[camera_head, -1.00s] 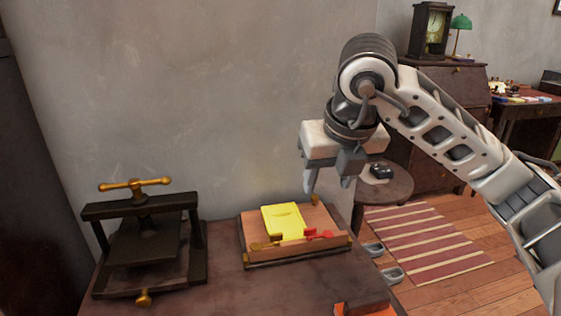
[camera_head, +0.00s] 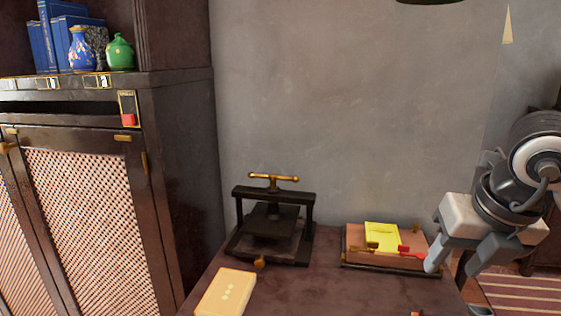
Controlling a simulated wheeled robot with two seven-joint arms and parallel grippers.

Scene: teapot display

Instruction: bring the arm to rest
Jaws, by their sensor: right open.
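My right gripper (camera_head: 451,270) hangs at the right side of the view, fingers pointing down and apart, with nothing between them. Its left fingertip shows in front of the right end of the wooden tray (camera_head: 358,264); I cannot tell whether they touch. The arm's dark wrist joint runs off the right edge. My left gripper does not show.
The tray holds a yellow item (camera_head: 381,235) and a red one (camera_head: 409,252). A black screw press (camera_head: 271,222) stands left of it on the dark table (camera_head: 330,295). A tan box (camera_head: 226,293) lies at the front. A cabinet (camera_head: 168,190) with a green teapot (camera_head: 120,52) stands left.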

